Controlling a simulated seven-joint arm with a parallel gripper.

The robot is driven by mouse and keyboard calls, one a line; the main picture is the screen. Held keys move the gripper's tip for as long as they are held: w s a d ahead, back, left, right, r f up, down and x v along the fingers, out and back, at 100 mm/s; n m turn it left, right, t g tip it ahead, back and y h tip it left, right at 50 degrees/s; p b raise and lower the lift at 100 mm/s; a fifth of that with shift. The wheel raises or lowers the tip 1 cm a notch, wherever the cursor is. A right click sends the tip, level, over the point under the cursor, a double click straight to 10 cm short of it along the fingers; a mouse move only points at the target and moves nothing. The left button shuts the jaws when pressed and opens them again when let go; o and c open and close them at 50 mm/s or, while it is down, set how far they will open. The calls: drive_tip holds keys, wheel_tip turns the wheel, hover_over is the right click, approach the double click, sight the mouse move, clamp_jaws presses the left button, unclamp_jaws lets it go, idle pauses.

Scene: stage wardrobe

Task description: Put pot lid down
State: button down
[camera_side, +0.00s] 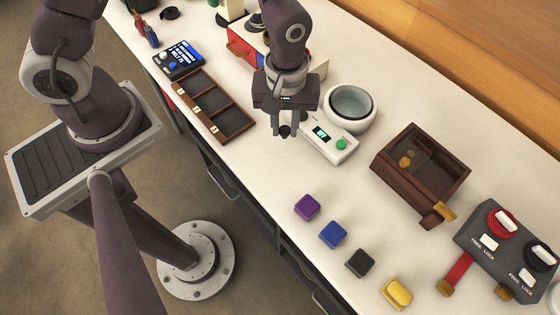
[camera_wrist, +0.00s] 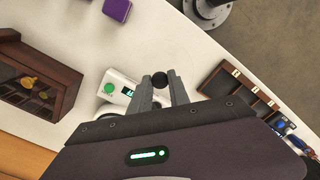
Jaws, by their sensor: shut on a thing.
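My gripper (camera_side: 288,126) is above the white table, just left of the small white device with a green button (camera_side: 341,144). It is shut on a small dark round piece, like a lid's knob (camera_wrist: 159,80), which sits between the fingertips in the wrist view. In the side view this piece shows low at the fingertips (camera_side: 284,131). No wider lid plate can be made out around it. A pale grey round pot (camera_side: 369,122), open at the top, stands behind the device, right of my gripper.
A wooden tray with compartments (camera_side: 244,127) lies left of my gripper. A dark wooden box (camera_side: 385,172) stands right. Purple (camera_side: 307,207), blue (camera_side: 333,234), black (camera_side: 360,263) and yellow (camera_side: 397,293) blocks line the front. A switch box (camera_side: 480,222) is far right.

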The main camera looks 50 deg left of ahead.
drive_tip(key=f, duration=0.3)
drive_tip(key=s+f, duration=0.1)
drive_tip(key=f, duration=0.6)
drive_tip(key=shift+s, duration=0.2)
drive_tip(key=shift+f, duration=0.15)
drive_tip(key=c, duration=1.2)
unclamp_jaws()
drive_tip(key=shift+c, duration=0.2)
wheel_tip(320, 180, up, 12)
drive_tip(key=shift+r, duration=0.2)
wheel_tip(320, 180, up, 9)
drive_tip(key=a+m+t, duration=0.1)
drive_tip(key=a+m, duration=0.1)
drive_tip(key=a, duration=0.1)
drive_tip(key=s+a+r+m+t, duration=0.2)
drive_tip(key=s+a+r+m, duration=0.1)
drive_tip(key=r, duration=0.4)
drive_tip(key=s+a+r+m+t, duration=0.2)
drive_tip(key=s+a+r+m, duration=0.2)
drive_tip(key=s+r, duration=0.4)
drive_tip(key=shift+a+t, duration=0.3)
drive_tip(key=shift+a, duration=0.45)
